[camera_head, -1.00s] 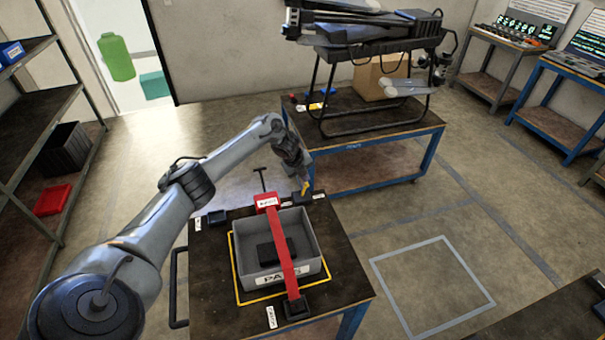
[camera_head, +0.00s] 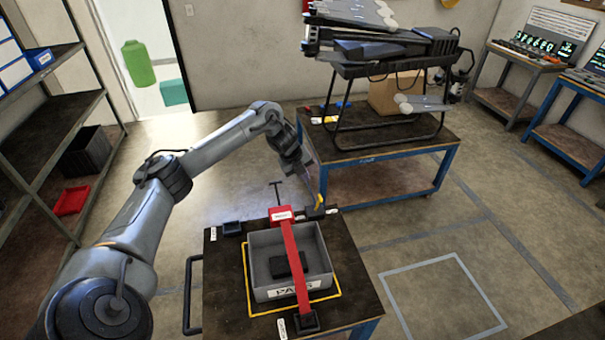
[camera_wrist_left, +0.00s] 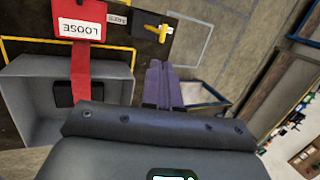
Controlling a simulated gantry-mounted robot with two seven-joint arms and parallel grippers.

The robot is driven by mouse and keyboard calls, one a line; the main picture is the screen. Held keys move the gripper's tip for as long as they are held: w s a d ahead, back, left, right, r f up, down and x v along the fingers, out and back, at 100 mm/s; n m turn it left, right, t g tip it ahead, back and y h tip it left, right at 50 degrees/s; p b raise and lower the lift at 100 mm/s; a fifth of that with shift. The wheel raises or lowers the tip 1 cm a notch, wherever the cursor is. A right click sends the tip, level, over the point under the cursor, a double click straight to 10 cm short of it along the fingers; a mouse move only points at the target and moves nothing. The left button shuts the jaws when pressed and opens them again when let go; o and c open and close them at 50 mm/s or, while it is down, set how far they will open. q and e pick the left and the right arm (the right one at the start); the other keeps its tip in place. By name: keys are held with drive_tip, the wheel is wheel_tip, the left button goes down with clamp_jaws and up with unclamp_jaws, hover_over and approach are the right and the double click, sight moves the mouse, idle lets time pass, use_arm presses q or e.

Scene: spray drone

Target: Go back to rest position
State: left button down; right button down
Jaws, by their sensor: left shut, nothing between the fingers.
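My left arm reaches in from the left in the head view. Its gripper (camera_head: 314,180) hangs over the far right corner of the small dark cart, close to a yellow-handled piece (camera_head: 319,202). In the left wrist view its purple fingers (camera_wrist_left: 160,72) lie together, shut and empty. The yellow piece (camera_wrist_left: 156,30) is beyond the fingertips and apart from them. On the cart, a grey bin (camera_head: 316,250) holds a black block (camera_head: 287,265). A red strap (camera_head: 297,264) crosses over the bin. My right gripper is not in view.
A blue-framed table (camera_head: 383,158) behind the cart carries the folded drone (camera_head: 380,48) on a black stand and a cardboard box (camera_head: 388,97). Shelves (camera_head: 50,125) stand at the left. The floor right of the cart (camera_head: 440,300) is clear.

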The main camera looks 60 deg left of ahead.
use_arm(q)
drive_tip(key=shift+s+r, duration=0.25)
drive_tip(key=shift+r, duration=0.25)
